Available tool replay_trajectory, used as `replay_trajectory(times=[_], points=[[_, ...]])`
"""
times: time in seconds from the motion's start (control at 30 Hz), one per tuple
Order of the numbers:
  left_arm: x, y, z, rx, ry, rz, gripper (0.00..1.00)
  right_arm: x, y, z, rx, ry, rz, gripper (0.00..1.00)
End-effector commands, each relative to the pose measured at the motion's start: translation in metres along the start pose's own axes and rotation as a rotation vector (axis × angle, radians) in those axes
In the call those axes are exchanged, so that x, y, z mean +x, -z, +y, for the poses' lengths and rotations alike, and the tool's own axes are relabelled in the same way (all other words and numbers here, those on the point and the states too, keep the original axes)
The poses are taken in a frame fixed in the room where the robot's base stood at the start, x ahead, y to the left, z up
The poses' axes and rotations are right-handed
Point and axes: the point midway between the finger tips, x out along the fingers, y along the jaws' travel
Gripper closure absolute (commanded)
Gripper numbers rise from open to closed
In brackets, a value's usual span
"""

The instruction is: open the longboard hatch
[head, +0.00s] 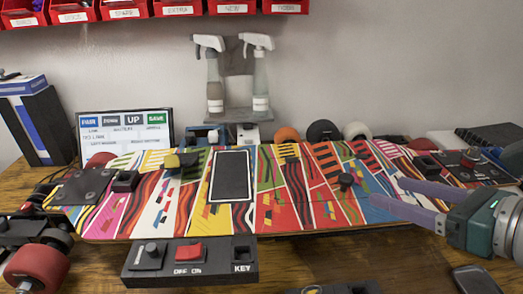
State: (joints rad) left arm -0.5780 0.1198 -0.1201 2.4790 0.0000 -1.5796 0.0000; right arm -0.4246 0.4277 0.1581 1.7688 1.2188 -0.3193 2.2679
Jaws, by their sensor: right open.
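The longboard (285,215) lies across the bench with a brightly patterned deck. A dark rectangular panel (231,177) with a pale outline sits in its middle and looks closed; I cannot tell for sure that it is the hatch. My left gripper is out of view.
A control box (190,262) with a red switch and KEY slot sits at the front edge of the board. A small screen (126,134), spray bottles (214,80) and several wheels (323,132) stand behind. Red bins (122,9) hang above. A dark phone-like object (476,280) lies front right.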

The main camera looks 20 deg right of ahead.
Motion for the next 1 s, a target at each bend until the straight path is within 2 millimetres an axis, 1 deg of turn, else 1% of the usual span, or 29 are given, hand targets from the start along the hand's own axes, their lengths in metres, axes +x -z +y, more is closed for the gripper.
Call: replay_trajectory(times=[0.03, 0.17, 0.23, 0.5, 0.6, 0.7, 0.83, 1.0], points=[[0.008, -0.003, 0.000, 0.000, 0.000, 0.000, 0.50, 0.003, 0.007, -0.004, 0.029, 0.012, -0.005, 0.34], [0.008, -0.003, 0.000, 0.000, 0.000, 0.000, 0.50, 0.010, 0.005, -0.008, 0.061, 0.023, -0.014, 0.34], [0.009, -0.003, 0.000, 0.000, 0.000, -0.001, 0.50, 0.018, 0.004, -0.008, 0.061, 0.022, -0.015, 0.34], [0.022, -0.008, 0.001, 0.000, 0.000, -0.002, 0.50, 0.068, 0.005, -0.008, 0.059, 0.020, -0.014, 0.34], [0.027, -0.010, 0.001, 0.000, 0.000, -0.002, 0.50, 0.083, 0.005, -0.008, 0.056, 0.019, -0.013, 0.34], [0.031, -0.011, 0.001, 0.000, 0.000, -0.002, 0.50, 0.094, 0.004, -0.008, 0.058, 0.019, -0.013, 0.34], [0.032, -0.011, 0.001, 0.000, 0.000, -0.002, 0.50, 0.101, 0.004, -0.008, 0.056, 0.018, -0.011, 0.34], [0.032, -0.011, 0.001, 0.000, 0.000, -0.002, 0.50, 0.102, 0.003, -0.008, 0.056, 0.018, -0.011, 0.34]])
